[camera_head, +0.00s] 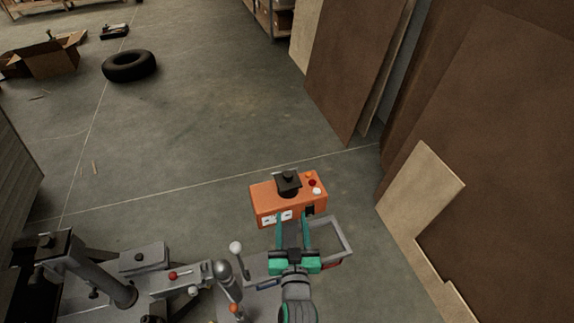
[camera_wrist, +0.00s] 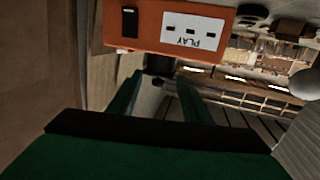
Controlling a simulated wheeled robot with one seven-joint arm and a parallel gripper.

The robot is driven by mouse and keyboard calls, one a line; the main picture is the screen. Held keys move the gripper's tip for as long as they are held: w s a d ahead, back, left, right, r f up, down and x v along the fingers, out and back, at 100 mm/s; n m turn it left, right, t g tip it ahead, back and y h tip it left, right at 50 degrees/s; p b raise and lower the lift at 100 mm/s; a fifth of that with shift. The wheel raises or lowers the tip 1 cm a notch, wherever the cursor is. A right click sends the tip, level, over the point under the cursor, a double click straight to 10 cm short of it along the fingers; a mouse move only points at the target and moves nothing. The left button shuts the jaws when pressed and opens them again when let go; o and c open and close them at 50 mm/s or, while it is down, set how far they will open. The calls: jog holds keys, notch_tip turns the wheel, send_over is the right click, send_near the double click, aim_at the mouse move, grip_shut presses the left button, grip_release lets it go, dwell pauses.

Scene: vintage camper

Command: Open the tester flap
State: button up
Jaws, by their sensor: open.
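An orange box (camera_head: 262,195) with a black knob, a red button and a white button on top is in the middle of the head view; I take it to be the tester. Its near face has a white panel and a dark opening. In the wrist view the box (camera_wrist: 150,30) crosses the top, with a dark slot (camera_wrist: 130,22) and a white panel (camera_wrist: 195,32) marked PLAY, upside down. No flap can be clearly told apart. My gripper (camera_head: 293,217) is open and empty, its green fingers at the box's near face. Contact cannot be told. The fingers (camera_wrist: 158,80) show below the box in the wrist view.
A grey open frame (camera_head: 342,238) stands right of my gripper. Levers with white and red knobs (camera_head: 236,247) stand close on the left. Brown boards (camera_head: 350,70) lean at the right.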

aim_at(289, 178)
jog(key=shift+n+t+y, duration=0.3)
jog(key=w+r, duration=0.1)
jog(key=w, duration=0.1)
jog(key=w+r, duration=0.4)
jog(key=w, duration=0.1)
jog(key=shift+a+r, duration=0.1)
jog(key=shift+a, duration=0.1)
jog(key=w, duration=0.7)
jog(key=w+a, duration=0.1)
jog(key=w, duration=0.2)
jog(key=shift+w, duration=0.2)
jog(key=shift+d, duration=0.1)
grip_shut()
